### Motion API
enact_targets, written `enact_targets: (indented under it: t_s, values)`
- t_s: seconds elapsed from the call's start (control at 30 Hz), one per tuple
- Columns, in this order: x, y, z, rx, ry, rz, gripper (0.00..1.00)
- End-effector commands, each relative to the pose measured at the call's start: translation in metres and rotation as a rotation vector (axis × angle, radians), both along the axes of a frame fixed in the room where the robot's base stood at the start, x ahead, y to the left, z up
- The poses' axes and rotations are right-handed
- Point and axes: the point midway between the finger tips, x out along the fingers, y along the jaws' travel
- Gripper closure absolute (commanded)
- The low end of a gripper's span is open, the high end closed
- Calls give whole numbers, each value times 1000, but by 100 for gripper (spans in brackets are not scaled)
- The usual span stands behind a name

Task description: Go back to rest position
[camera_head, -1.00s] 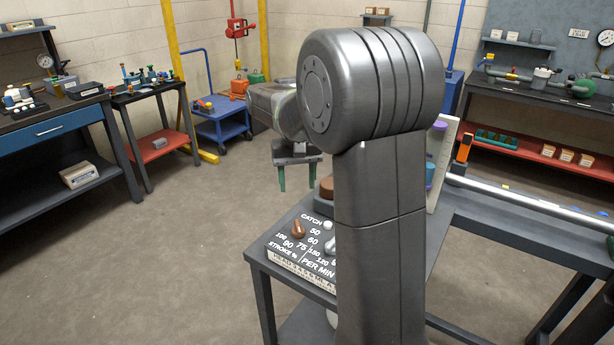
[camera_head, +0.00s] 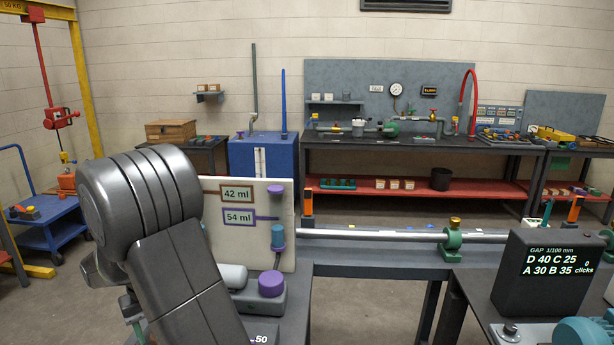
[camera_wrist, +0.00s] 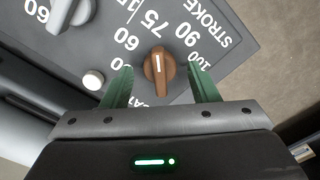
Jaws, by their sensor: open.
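My gripper (camera_wrist: 160,88) shows in the wrist view with its two green fingers apart. A brown knob (camera_wrist: 159,72) on a dark dial panel (camera_wrist: 205,15) shows between and just beyond the fingers; nothing is seen gripped. A grey knob (camera_wrist: 70,12) and a small white button (camera_wrist: 93,80) are to the left on the same panel. In the head view my arm fills the lower left and hides most of the panel; the gripper's fingers do not show there.
A white board (camera_head: 262,205) with 42 ml and 54 ml labels stands beside my arm, with a purple-capped part (camera_head: 271,284) before it. A long rod (camera_head: 375,236) runs right to a green support (camera_head: 452,240). A black box (camera_head: 545,290) stands at right.

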Motion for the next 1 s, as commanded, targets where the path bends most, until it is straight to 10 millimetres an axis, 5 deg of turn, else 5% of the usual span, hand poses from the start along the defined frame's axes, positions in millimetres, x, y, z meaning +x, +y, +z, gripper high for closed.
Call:
enact_targets:
  t_s: [0.53,1.0]
  values:
    - [0,0,9,1,-2,0,46]
    - [1,1,97,4,-3,0,46]
